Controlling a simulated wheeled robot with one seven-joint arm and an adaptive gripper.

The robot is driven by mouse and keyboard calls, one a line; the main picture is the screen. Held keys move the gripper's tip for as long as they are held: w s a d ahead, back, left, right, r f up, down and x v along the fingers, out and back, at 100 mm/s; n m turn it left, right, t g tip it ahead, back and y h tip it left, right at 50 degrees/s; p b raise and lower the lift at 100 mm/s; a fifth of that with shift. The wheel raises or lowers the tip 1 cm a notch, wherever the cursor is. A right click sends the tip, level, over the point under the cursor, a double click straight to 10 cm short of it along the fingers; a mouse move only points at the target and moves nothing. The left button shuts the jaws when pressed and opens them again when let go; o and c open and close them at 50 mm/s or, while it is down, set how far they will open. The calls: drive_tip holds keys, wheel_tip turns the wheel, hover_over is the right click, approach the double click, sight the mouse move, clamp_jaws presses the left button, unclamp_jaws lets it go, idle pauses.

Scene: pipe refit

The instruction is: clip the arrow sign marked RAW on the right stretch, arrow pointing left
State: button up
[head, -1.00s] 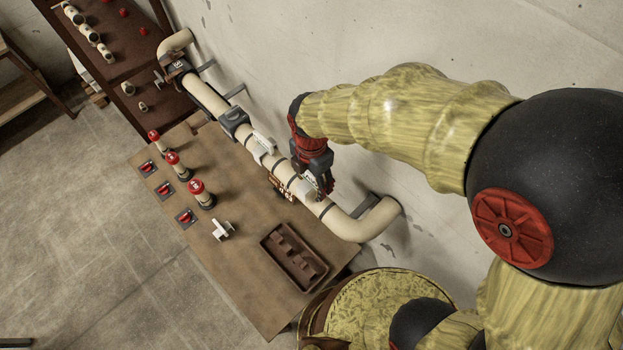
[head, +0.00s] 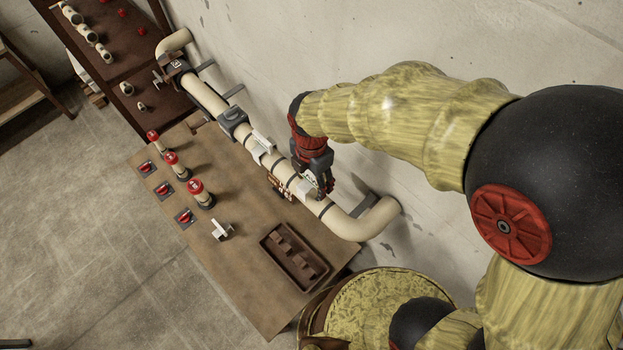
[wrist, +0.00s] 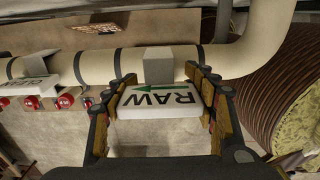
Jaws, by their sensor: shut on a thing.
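The RAW sign (wrist: 160,101) is a white plate with dark letters and a green arrow. It sits between the fingers of my gripper (wrist: 163,92), which is shut on it. In the wrist view its letters are upside down and the arrow points left. Its grey clip (wrist: 158,65) lies against the cream pipe (wrist: 185,62); whether it is fully seated I cannot tell. In the head view my gripper (head: 318,184) is at the right stretch of the pipe (head: 345,226), just before the bend, and partly hides the sign.
Another white sign (head: 262,145) is on the pipe farther left; it also shows in the wrist view (wrist: 30,87). A white piece (head: 222,230) and a brown tray (head: 294,258) are on the table (head: 235,275). Red-topped posts (head: 201,193) stand at its left. The wall is close behind the pipe.

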sight(313, 193)
drive_tip(key=shift+f+b, duration=0.4)
drive_tip(key=shift+f, duration=0.15)
idle(0.6)
drive_tip(key=shift+f, duration=0.3)
drive_tip(key=shift+f+b, duration=0.35)
drive_tip(key=shift+b, duration=0.1)
drive_tip(key=shift+f, duration=0.35)
drive_tip(key=shift+f+b, duration=0.2)
drive_tip(key=shift+b, duration=0.2)
drive_tip(key=shift+f, duration=0.1)
drive_tip(key=shift+o, duration=0.2)
drive_tip(key=shift+s+d+f+b, duration=0.2)
drive_tip(key=shift+s+f+b, duration=0.05)
drive_tip(key=shift+f+b, duration=0.1)
drive_tip(key=shift+f, duration=0.2)
drive_tip(key=c, duration=0.6)
drive_tip(key=shift+f, duration=0.1)
drive_tip(key=shift+c, duration=0.5)
